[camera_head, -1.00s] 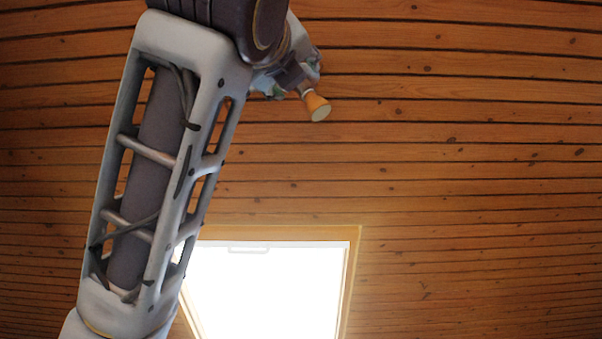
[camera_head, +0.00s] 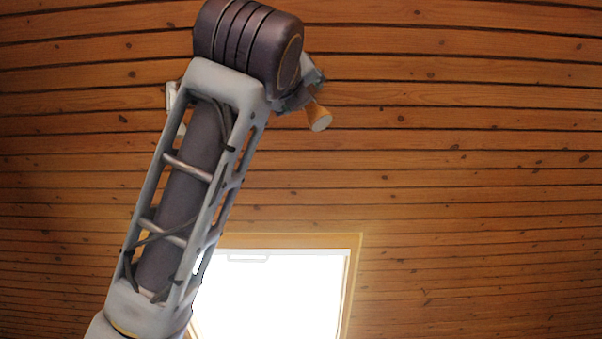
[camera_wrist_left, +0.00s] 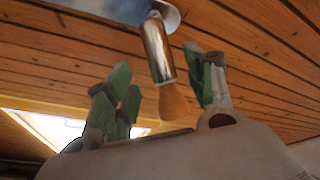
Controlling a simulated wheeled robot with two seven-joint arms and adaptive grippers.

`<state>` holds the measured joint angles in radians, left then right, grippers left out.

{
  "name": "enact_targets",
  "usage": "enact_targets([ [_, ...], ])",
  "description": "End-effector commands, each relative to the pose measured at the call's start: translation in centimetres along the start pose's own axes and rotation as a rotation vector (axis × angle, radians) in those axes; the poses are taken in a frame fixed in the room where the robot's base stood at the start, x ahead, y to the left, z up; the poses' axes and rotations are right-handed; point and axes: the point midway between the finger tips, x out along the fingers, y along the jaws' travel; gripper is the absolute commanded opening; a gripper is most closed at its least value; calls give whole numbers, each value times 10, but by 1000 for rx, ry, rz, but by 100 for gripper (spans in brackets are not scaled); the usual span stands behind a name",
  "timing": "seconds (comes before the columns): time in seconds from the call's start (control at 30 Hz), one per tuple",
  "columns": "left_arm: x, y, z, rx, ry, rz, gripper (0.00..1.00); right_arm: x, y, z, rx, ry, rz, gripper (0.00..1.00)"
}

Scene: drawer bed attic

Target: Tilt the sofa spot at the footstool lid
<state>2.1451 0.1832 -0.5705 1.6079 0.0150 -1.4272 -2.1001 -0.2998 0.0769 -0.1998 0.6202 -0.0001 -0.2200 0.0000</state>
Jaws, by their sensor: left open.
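The spot (camera_wrist_left: 157,48), a shiny metal cylinder with an orange-tan end, hangs from a mount at the ceiling in the left wrist view. My left gripper (camera_wrist_left: 155,68) is open, with one green-padded finger on each side of the spot in the picture. I cannot tell whether either finger touches it. My own arm hides much of the gripper and the spot's mount there. The footstool lid and my right gripper are not in view.
A wood-plank ceiling (camera_head: 460,180) fills most of the head view. A bright skylight (camera_head: 275,295) with a wooden frame lies at the bottom, partly behind my left arm. It also shows at the left of the wrist view (camera_wrist_left: 55,128). The right side is clear.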

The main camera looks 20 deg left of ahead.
Motion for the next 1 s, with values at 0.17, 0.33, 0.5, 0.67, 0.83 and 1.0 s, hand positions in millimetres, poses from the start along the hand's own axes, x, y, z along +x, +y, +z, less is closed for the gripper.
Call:
enact_targets([
  [0.17,21,0,1,0,1,2,54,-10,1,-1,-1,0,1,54],
  [0.33,37,0,1,0,2,1,54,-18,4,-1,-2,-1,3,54],
  [0.5,53,0,1,0,1,1,54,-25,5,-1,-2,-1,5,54],
  [0.67,64,0,1,0,1,1,54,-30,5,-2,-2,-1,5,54],
  [0.83,70,0,0,0,0,1,54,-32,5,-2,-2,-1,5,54],
  [1.0,72,0,0,0,0,1,54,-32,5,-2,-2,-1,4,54],
])
